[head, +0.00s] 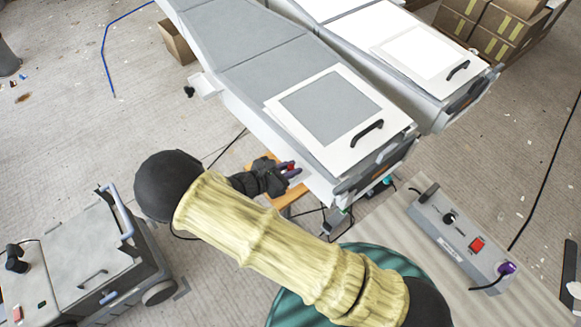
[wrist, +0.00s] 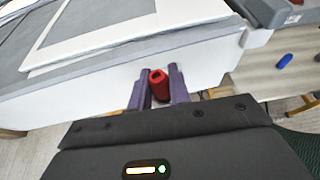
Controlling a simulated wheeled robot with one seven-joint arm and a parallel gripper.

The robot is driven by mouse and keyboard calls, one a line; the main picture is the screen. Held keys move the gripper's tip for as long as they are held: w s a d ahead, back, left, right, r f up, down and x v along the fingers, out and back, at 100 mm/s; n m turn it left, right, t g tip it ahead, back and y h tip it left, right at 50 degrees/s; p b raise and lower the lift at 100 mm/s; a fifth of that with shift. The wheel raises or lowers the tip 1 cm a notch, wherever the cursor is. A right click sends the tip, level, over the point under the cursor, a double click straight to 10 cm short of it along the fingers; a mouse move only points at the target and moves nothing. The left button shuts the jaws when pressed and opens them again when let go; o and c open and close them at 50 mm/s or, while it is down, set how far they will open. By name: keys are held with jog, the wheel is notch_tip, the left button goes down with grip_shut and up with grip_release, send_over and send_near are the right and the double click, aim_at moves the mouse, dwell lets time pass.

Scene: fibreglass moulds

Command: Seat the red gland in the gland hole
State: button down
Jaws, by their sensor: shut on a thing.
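The red gland (wrist: 159,84) shows between the two purple fingers of my gripper (wrist: 158,88) in the wrist view. It is a short red cylinder with a dark opening in its end. My gripper (head: 292,171) is shut on the gland in the head view, where only a small red patch of the gland (head: 290,167) shows. The gripper is beside the near side of the grey-and-white mould (head: 250,110), close to its white side wall. I cannot make out the gland hole in either view.
A wooden stand (head: 258,172) shows under my gripper. A control box with a red switch (head: 463,236) is at the right. A grey wheeled cart (head: 75,255) stands at the lower left. A second mould (head: 400,45) lies beyond the first. Floor at the left is mostly clear.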

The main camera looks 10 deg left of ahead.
jog(key=shift+f, duration=0.3)
jog(key=c, duration=1.3)
grip_release()
jog(key=shift+r, duration=0.3)
jog(key=shift+s+a, duration=0.2)
jog(key=shift+a, duration=0.15)
jog(key=b+v, duration=0.3)
jog(key=v, duration=0.8)
jog(key=shift+r, duration=0.25)
jog(key=shift+s, duration=0.15)
